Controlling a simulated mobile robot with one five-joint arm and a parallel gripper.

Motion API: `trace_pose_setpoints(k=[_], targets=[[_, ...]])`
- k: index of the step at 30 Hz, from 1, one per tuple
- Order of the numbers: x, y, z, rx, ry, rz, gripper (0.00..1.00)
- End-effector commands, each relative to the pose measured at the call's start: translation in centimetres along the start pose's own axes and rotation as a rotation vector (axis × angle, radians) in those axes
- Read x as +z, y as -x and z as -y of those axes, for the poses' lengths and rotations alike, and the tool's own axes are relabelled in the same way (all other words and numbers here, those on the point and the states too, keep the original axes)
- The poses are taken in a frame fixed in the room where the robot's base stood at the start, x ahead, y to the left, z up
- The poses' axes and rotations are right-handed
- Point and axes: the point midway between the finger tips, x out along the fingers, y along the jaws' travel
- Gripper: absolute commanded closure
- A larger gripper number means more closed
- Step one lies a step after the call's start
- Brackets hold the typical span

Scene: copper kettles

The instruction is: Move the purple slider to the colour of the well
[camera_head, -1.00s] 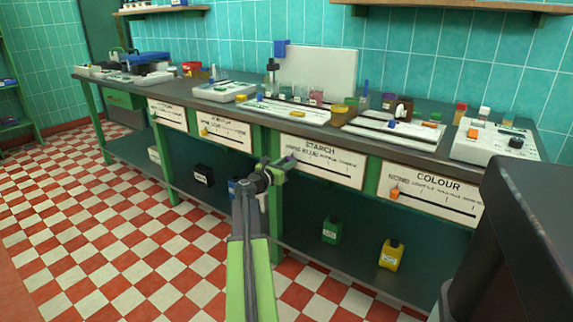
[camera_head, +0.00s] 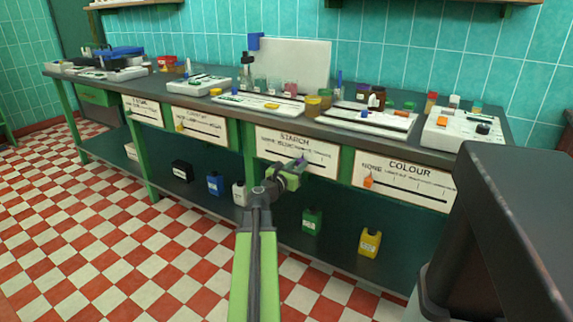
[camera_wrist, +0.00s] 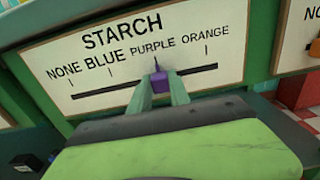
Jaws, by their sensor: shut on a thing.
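The purple slider (camera_wrist: 160,83) sits on the dark slot of the white STARCH panel (camera_wrist: 228,60) in the wrist view. The panel is marked NONE, BLUE, PURPLE and ORANGE from left to right. The slider's pointer is just under the word PURPLE. My gripper (camera_wrist: 163,92) is shut on the slider, with a green finger at each side. In the head view my gripper (camera_head: 298,167) reaches the STARCH panel (camera_head: 277,150) on the bench front, and the slider there is small. I cannot tell which well is meant or its colour.
The COLOUR panel (camera_head: 405,184) with an orange slider (camera_head: 368,181) is to the right, and two more slider panels are to the left. Trays and jars stand on the bench top (camera_head: 340,132). Bottles, such as the yellow one (camera_head: 370,241), stand on the lower shelf. The checkered floor at left is clear.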

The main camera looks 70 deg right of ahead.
Motion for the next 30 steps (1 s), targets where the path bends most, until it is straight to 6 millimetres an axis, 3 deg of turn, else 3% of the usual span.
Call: trace_pose_setpoints(k=[6, 7, 12, 22, 30], targets=[[0.1, -0.1, -0.1, 0.0, 0.003, 0.002, 1.0], [0.1, -0.1, -0.2, 0.0, 0.003, 0.002, 0.76], [0.1, 0.1, -0.4, 0.003, 0.002, 0.002, 0.55], [0.1, 0.5, -0.5, 0.007, 0.001, 0.001, 0.55], [0.1, 4.3, -0.3, 0.013, 0.001, 0.001, 0.55]])
